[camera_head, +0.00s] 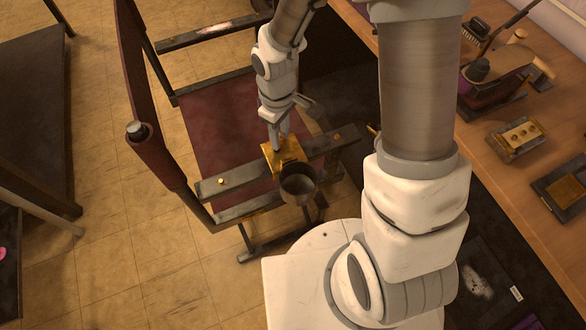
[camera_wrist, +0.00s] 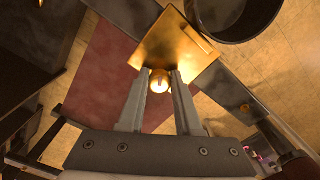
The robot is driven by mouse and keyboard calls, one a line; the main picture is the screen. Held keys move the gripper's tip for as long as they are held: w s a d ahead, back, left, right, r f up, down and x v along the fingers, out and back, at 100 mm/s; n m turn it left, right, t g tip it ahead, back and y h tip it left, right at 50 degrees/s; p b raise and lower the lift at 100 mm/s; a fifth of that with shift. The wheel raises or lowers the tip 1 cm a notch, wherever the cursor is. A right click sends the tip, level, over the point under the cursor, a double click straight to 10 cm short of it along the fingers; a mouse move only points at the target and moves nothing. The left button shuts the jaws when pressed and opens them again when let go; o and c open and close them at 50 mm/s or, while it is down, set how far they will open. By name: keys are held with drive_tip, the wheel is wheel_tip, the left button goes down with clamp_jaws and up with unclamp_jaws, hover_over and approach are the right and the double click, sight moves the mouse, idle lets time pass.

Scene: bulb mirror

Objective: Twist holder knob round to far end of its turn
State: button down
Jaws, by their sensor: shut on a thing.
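The holder has a square brass plate (camera_head: 283,153) fixed on a dark grey bar (camera_head: 240,187), with a dark round cup (camera_head: 298,183) at its front. In the wrist view the brass plate (camera_wrist: 172,42) fills the upper middle, and the cup (camera_wrist: 237,12) is at the top right. A small round brass knob (camera_wrist: 159,82) stands out from the plate. My gripper (camera_wrist: 160,78) has its two fingers on either side of the knob, shut on it. In the head view my gripper (camera_head: 278,138) reaches down to the plate, and the knob is hidden there.
The bar belongs to a frame with a dark red panel (camera_head: 215,125) and a tall red post (camera_head: 150,110) at its left. A wooden bench (camera_head: 535,190) with brushes and brass-topped blocks (camera_head: 518,138) runs along the right. Tiled floor (camera_head: 120,270) is open at the lower left.

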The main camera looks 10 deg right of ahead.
drive_tip(key=c, duration=0.7)
unclamp_jaws()
drive_tip(key=shift+n+p, duration=0.75)
drive_tip(key=shift+n, duration=0.95)
drive_tip(key=shift+c, duration=0.2)
clamp_jaws()
drive_tip(key=shift+m, duration=0.3)
drive_tip(key=shift+m+b, duration=0.45)
drive_tip(key=shift+m, duration=0.15)
